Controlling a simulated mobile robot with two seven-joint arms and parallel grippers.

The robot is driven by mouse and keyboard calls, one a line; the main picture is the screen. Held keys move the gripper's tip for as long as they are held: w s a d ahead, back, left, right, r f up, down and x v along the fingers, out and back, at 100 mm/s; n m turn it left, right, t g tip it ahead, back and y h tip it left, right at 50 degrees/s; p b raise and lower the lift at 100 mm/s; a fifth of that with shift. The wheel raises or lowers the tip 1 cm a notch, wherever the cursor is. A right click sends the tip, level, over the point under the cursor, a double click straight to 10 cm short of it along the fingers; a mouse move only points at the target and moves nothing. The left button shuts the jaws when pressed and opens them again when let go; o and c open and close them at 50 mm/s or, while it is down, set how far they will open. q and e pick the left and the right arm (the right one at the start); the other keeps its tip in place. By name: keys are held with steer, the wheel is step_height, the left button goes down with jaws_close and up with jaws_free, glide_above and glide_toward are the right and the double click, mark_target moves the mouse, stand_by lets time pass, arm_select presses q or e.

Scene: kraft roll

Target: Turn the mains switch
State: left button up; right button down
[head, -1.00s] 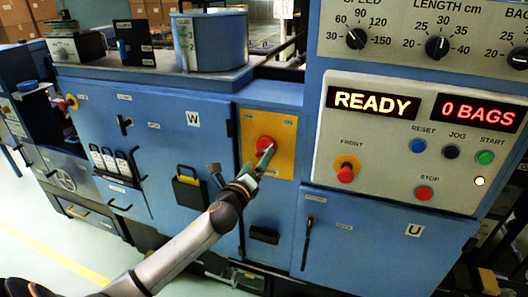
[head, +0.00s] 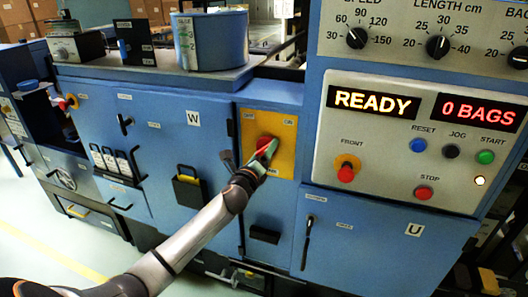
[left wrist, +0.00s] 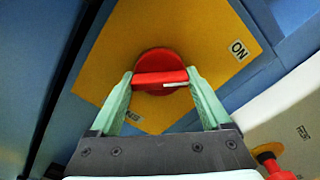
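The mains switch (head: 264,142) is a red rotary knob on a yellow plate (head: 284,160) on the blue machine front. In the left wrist view its red handle bar (left wrist: 160,77) lies level across a round red base, with a white mark towards its right end, on the side of the ON label (left wrist: 238,49). My left gripper (head: 267,151) is at the switch; in the left wrist view its pale green fingers (left wrist: 160,80) stand at both ends of the bar and appear to touch it. Part of the knob is hidden behind the fingers in the head view. My right gripper is out of view.
A control panel (head: 390,190) right of the switch has buttons and READY and 0 BAGS displays. A red knob (head: 346,173) sits on it. Blue doors with black handles (head: 308,243) flank and lie below the switch. A black handle (head: 265,235) is under the plate.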

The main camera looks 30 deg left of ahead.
arm_select(q)
steer(key=c, duration=0.9)
steer(key=shift+o, duration=0.2)
steer(key=shift+n, duration=0.3)
steer(key=n, duration=0.3)
steer(key=shift+n, duration=0.4)
steer(key=n, duration=0.4)
steer(key=shift+p, duration=0.4)
steer(key=n, duration=0.5)
steer(key=shift+r+p, duration=0.1)
steer(key=shift+p, duration=0.3)
steer(key=shift+n+p, duration=0.5)
steer(key=shift+n, duration=1.7)
steer(key=o, duration=1.2)
